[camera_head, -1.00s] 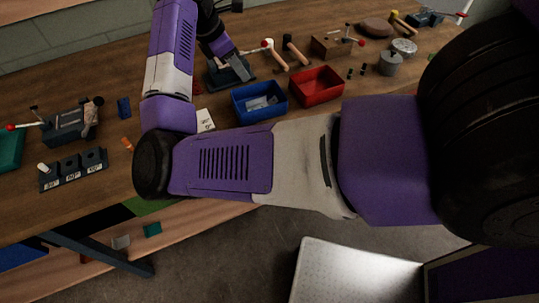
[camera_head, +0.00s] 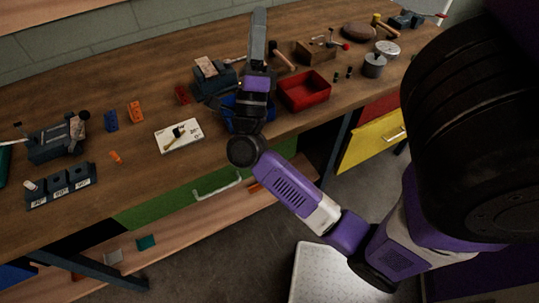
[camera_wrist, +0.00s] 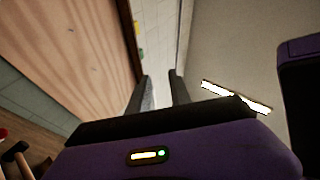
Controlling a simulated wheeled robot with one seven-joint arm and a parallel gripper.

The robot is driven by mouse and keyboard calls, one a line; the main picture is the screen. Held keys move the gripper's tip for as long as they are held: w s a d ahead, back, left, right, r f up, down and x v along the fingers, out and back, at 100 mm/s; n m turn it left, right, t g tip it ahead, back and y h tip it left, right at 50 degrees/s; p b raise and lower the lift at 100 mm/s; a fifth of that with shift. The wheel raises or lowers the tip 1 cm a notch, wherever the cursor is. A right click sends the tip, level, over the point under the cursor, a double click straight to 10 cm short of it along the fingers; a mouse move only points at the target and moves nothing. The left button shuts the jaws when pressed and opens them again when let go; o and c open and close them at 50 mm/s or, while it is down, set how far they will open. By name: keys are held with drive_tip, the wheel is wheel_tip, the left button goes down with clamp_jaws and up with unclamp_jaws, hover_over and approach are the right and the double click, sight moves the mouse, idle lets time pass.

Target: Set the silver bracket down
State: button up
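My gripper (camera_head: 259,14) points up and away above the back of the bench in the head view. In the wrist view its two fingers (camera_wrist: 160,80) stand apart, with no object visible between them. I cannot pick out the silver bracket in either current view. A dark blue fixture (camera_head: 211,84) with a tan-pink piece (camera_head: 207,67) on top stands left of my gripper. The blue bin (camera_head: 232,126) is largely hidden behind my wrist, so its contents cannot be seen.
The red bin (camera_head: 304,91) is right of my wrist. A white card with a small dark and brass item (camera_head: 179,135) lies left of it. A labelled dark block (camera_head: 62,186), a vise (camera_head: 57,140) and orange pieces (camera_head: 137,112) are farther left. Bare wood (camera_head: 80,90) shows at the back left.

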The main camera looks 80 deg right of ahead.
drive_tip(key=w+a+f+n+t+y, duration=0.1)
drive_tip(key=a+f+n+t+y, duration=0.4)
drive_tip(key=a+n+t+y, duration=0.7)
drive_tip(key=w+a+f+n+t+y, duration=0.2)
drive_tip(key=a+f+n+t+y, duration=0.45)
drive_tip(key=n, duration=0.95)
drive_tip(key=s+a+f+n+g+y, duration=0.5)
drive_tip(key=s+a+f+n+y, duration=0.4)
drive_tip(key=a, duration=0.5)
drive_tip(key=s+f+n, duration=0.1)
drive_tip(key=s+n, duration=0.1)
drive_tip(key=s, duration=0.1)
drive_tip(key=shift+a+f+g, duration=0.15)
drive_tip(key=shift+f+g, duration=0.2)
drive_tip(key=shift+f, duration=0.05)
